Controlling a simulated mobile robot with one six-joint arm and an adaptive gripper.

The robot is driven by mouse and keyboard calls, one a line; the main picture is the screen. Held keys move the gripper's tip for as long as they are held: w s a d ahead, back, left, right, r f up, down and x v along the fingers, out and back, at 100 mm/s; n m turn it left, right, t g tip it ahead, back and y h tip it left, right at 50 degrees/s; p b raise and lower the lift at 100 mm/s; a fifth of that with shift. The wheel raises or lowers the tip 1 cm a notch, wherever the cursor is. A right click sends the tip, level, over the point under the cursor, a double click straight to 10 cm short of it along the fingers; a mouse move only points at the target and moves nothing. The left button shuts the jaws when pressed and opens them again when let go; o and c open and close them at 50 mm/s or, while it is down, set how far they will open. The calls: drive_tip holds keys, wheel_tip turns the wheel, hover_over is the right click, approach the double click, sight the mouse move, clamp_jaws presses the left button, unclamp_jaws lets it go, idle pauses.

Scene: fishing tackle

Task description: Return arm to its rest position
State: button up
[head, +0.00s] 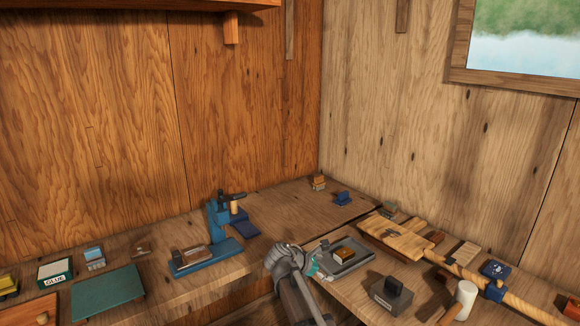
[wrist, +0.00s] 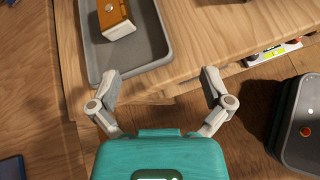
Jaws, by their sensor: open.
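My gripper (wrist: 160,88) is open in the wrist view, with its two grey fingers spread apart and nothing between them. It hangs over the front edge of the wooden workbench (wrist: 205,30). A grey tray (wrist: 150,48) lies just beyond the left finger, with an orange-brown and white block (wrist: 115,16) in it. In the head view my arm (head: 290,270) reaches up from the bottom middle, and my gripper (head: 316,264) is beside the left edge of the grey tray (head: 352,266). The fingertips are small and partly hidden there.
A blue vise-like tool (head: 215,235) stands on the left bench. A glue box (head: 55,271) and green mat (head: 107,292) lie further left. A mallet (head: 462,298), dark-handled block (head: 392,293) and wooden boards (head: 398,238) crowd the right bench. The bench corner (head: 300,207) is mostly clear.

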drive_tip(key=s+d+m+g+y+p, duration=0.2)
drive_tip(key=s+m+y, duration=0.3)
drive_tip(key=s+m, duration=0.4)
drive_tip(key=s+d+m+g+y+p, duration=0.3)
drive_tip(key=s+m+y+p, duration=0.1)
drive_tip(key=s+m, duration=0.6)
drive_tip(key=shift+s+d+f+m+y+p, duration=0.3)
drive_tip(key=shift+d+m+y+p, duration=0.1)
drive_tip(key=shift+m+p, duration=0.25)
